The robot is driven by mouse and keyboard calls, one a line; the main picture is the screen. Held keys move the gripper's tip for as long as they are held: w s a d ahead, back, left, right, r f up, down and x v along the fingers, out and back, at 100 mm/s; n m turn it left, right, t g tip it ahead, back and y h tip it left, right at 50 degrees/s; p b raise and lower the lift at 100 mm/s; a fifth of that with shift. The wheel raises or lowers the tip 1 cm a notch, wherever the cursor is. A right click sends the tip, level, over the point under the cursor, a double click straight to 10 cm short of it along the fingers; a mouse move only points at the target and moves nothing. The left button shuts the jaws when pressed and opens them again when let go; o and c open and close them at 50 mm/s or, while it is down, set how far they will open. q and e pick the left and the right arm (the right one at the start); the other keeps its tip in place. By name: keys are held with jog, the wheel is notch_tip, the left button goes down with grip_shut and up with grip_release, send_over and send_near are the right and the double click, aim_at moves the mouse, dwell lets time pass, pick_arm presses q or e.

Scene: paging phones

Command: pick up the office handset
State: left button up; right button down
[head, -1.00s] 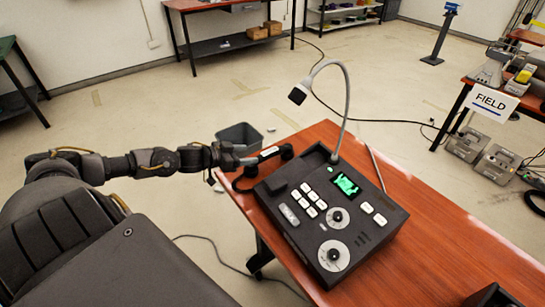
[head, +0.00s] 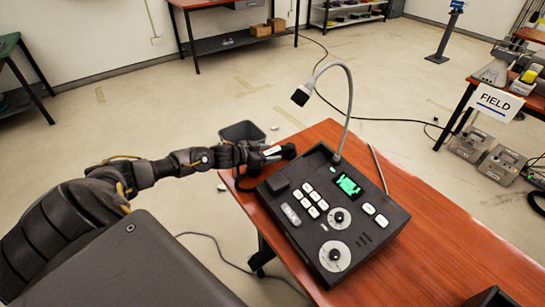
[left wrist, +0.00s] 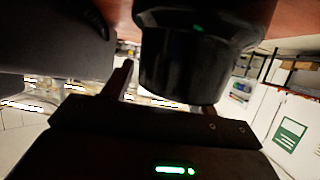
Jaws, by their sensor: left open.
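The office handset (head: 288,151) is black with a white label. It sits at the left end of the desk paging console (head: 345,205), close to its far left corner. My left gripper (head: 262,156) is at the handset's left part and hides some of it. In the left wrist view the black round end of the handset (left wrist: 195,65) looms large in front of the open jaws. One finger shows to its left; the other is mostly hidden behind it. I cannot tell whether the fingers touch it. My right gripper is not in view.
The console, with buttons, dials and a gooseneck microphone (head: 347,105), stands on a red-brown table (head: 440,240). A grey bin (head: 242,132) is on the floor behind my left gripper. A FIELD sign (head: 496,101) marks another table at right. The table's right part is mostly clear.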

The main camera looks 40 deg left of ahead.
aim_at(269, 152)
pick_arm(q)
jog(key=shift+w, duration=0.1)
jog(key=c, duration=1.2)
jog(key=shift+r, duration=0.1)
jog(key=shift+r, duration=0.6)
jog(key=shift+r+b, duration=0.5)
jog(key=shift+r, duration=0.35)
jog(key=shift+s+d+r+p, duration=0.25)
jog(key=shift+s+r+p, duration=0.1)
jog(key=shift+s+r, duration=1.65)
jog(key=shift+s+d+r+p, duration=0.35)
jog(key=shift+s+r, duration=0.95)
jog(key=shift+s, duration=1.35)
jog(key=shift+s+d+r+p, duration=0.2)
jog(key=shift+s+r+p, duration=0.2)
jog(key=shift+s+r, duration=1.6)
jog(key=shift+s+f, duration=0.3)
jog(key=shift+f, duration=0.05)
